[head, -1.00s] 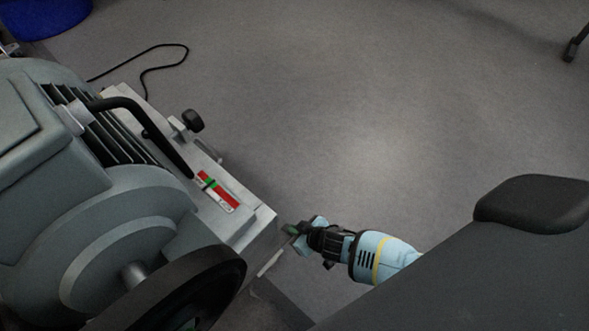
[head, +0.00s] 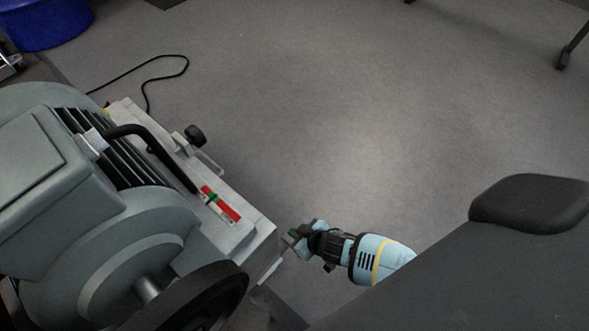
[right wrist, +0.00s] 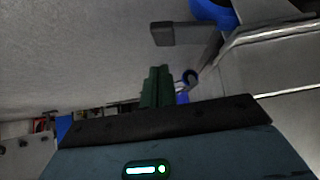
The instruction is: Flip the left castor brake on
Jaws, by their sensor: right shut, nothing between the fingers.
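The grey dynamometer (head: 150,220) fills the left of the head view, with a pale base edge at its right side. My right gripper (head: 292,236) is low beside the near right corner of that base; a small gap seems to lie between them. In the right wrist view its dark green fingers (right wrist: 157,88) are together, with nothing between them. Beyond the fingertips there, a flat grey pedal (right wrist: 176,33), seemingly the castor brake, juts from beside a blue castor wheel (right wrist: 213,11). The pedal is apart from the fingers. The castors are hidden in the head view. My left gripper is not in view.
A black handle (head: 150,150), a black knob (head: 195,135) and a red-green label (head: 220,205) are on the machine. A black cable (head: 165,60) lies on the floor near a blue bin (head: 45,25).

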